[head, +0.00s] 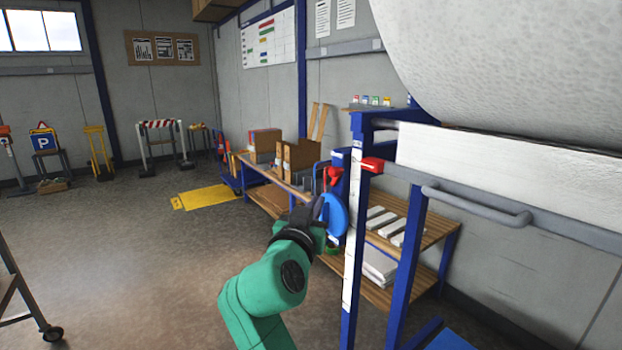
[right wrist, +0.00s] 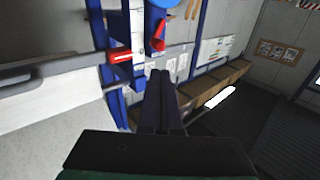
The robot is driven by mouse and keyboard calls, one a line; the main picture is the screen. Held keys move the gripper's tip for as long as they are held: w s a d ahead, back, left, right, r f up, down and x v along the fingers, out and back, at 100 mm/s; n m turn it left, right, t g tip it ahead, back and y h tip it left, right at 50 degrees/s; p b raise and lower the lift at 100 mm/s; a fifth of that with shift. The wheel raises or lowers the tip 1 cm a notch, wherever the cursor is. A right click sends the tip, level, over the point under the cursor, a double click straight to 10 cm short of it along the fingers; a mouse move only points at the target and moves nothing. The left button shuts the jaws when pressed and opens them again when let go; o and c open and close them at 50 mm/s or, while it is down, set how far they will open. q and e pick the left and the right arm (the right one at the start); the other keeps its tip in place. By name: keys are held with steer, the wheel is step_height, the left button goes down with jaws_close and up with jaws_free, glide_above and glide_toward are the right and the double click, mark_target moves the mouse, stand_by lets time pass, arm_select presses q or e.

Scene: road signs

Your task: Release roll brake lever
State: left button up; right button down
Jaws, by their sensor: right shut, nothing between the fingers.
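The blue stand (head: 357,230) carries a large white roll (head: 510,50). Two red parts sit on its near end: a red handle (head: 372,164) on the post, and a red lever (head: 333,175) just left of it above a blue disc (head: 335,213). Which is the brake lever I cannot tell. My right gripper (head: 319,208) is in front of the disc, below the red lever, and its fingers are together and empty. In the right wrist view the fingertips (right wrist: 160,74) point up towards the red lever (right wrist: 158,36), apart from it; the red handle (right wrist: 121,57) is upper left.
A grey bar handle (head: 480,205) juts from the stand's front. Shelves (head: 415,235) with white blocks stand behind the post. A bench with cardboard boxes (head: 300,155) runs along the wall. Open floor (head: 130,260) lies left.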

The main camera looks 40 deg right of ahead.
steer(key=p, duration=0.6)
glide_toward(331, 173)
steer(key=x, duration=0.6)
steer(key=shift+d+f, duration=0.1)
steer(key=shift+d, duration=0.2)
steer(key=shift+w+d+f, duration=0.1)
steer(key=shift+w+d, duration=0.05)
arm_select(q)
steer(key=r, duration=0.5)
steer(key=shift+s+r, duration=0.2)
steer(key=shift+r, duration=0.15)
steer(key=shift+r, duration=0.15)
steer(key=shift+r+p, duration=0.55)
arm_select(e)
steer(key=shift+w+r+n, duration=0.15)
steer(key=shift+r+n, duration=0.15)
